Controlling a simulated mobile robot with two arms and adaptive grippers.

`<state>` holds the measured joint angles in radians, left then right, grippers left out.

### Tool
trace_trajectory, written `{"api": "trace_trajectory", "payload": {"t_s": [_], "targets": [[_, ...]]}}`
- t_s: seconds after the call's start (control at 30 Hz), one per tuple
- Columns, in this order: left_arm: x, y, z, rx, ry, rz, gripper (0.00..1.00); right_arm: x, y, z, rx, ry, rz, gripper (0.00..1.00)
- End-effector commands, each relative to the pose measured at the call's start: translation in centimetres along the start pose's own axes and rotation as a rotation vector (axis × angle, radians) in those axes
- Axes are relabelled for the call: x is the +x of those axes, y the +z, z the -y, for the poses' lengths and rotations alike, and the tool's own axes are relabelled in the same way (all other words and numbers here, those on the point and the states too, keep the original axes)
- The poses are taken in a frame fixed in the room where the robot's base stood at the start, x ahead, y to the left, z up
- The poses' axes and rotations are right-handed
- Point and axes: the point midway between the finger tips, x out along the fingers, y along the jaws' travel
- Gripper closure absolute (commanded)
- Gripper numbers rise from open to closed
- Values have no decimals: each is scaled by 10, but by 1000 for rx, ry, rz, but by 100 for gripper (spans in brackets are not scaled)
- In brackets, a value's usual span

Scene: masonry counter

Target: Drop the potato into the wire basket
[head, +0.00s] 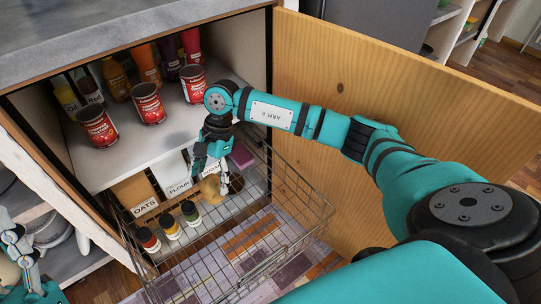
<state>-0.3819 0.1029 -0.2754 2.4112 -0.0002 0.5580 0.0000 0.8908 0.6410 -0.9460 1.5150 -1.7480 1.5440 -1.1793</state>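A tan potato (210,188) shows at the fingertips of my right gripper (211,180). The gripper points down, with a finger on each side of the potato, and appears closed on it. The potato is over the pulled-out wire basket (289,253), towards its back; I cannot tell its exact height above the basket floor. My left gripper (22,258) is only partly in view at the left edge, away from the basket, and its fingers are not clear.
In the basket are an oats box (137,195), a flour box (175,179) and several small jars (170,226). Red cans (148,103) and bottles (116,78) stand on the shelf above. An open wooden door (390,95) bounds the right side. The basket's front is clear.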

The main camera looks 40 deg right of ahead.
Motion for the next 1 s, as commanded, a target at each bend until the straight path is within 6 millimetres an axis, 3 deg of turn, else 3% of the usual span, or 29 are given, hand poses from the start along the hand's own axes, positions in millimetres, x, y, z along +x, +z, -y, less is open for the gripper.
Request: {"api": "trace_trajectory", "payload": {"t_s": [0.1,0.47,1.0], "targets": [[0,0,0,0,0,0,60,0,0,0,0,0,0,2],[0,0,0,0,-1,1,60,-5,2,0,-1,0,0,2],[0,0,0,0,0,1,60,-86,36,1,-1,-2,-1,2]]}}
